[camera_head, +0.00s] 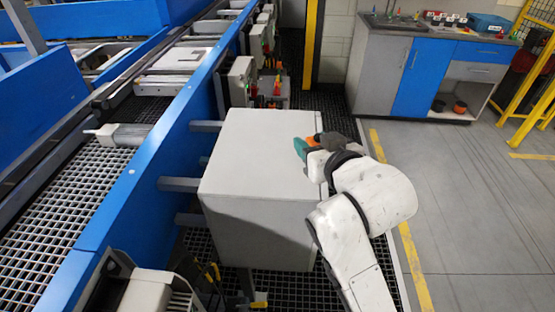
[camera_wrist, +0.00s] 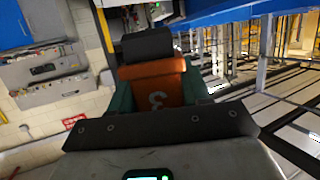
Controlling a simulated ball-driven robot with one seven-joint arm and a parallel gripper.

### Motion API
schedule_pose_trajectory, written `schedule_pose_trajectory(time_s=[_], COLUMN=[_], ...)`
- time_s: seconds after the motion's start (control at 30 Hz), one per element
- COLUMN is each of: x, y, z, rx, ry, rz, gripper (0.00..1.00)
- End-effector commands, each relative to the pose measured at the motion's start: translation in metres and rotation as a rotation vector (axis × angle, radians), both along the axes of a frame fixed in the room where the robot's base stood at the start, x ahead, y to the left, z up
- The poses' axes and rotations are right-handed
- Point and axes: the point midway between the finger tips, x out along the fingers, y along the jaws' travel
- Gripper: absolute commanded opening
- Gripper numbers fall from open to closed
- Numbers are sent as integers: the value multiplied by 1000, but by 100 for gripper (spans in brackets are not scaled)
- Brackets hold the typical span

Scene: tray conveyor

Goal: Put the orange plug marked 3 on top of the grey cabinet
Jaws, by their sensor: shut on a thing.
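In the head view my gripper (camera_head: 307,146) overlaps the right edge of the grey cabinet's top, and a little of the plug's orange shows. The grey cabinet (camera_head: 250,150) stands in the middle with a bare flat top. I cannot tell the height of the plug over it.
A blue-sided conveyor (camera_head: 150,165) with a pale tray (camera_head: 185,55) runs along the left of the cabinet. A counter with a blue door (camera_head: 424,78) stands at the back right, holding small items. Grey floor (camera_head: 480,210) beyond a yellow line is clear.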

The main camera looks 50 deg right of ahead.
Motion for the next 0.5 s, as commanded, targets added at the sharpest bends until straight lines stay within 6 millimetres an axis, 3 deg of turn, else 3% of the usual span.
schedule_pose_trajectory(time_s=[0.03,0.37,0.5], x=[3,21,54], y=[-1,-6,-14], z=[-8,-15,-25], rx=[-1,0,0], ry=[-8,-5,3], rz=[-3,1,2], gripper=[12,12,12])
